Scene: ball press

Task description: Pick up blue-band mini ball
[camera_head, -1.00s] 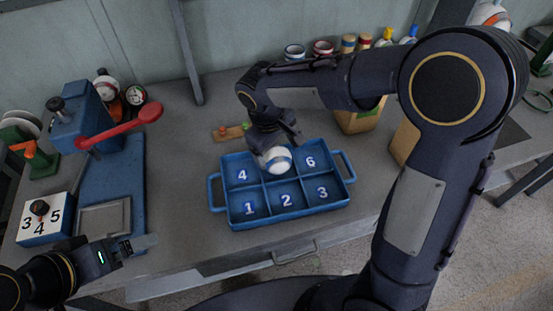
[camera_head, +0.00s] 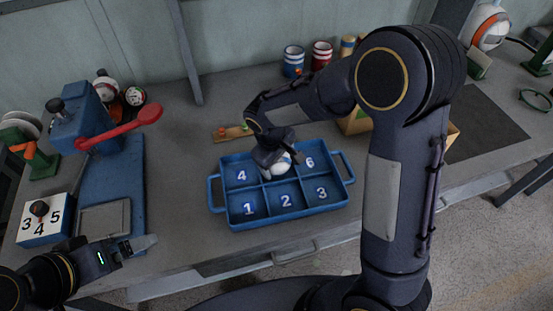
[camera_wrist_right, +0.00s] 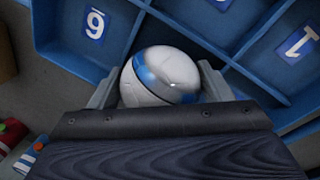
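The blue-band mini ball (camera_head: 277,172) is white with a blue band and sits at the upper middle compartment of the blue tray (camera_head: 238,222). My right gripper (camera_head: 282,164) is above it, pointing down, and hides part of it. In the right wrist view the ball (camera_wrist_right: 160,78) lies between the two fingers of the gripper (camera_wrist_right: 160,84), one on each side. I cannot tell whether both fingers press on it. My left gripper (camera_head: 146,243) is low at the left, away from the tray; its finger gap is unclear.
A blue press (camera_head: 112,180) with a red lever (camera_head: 120,126) stands at the left. Striped cups (camera_head: 293,62) and a wooden box (camera_head: 355,124) stand behind the tray. Tray walls surround the ball.

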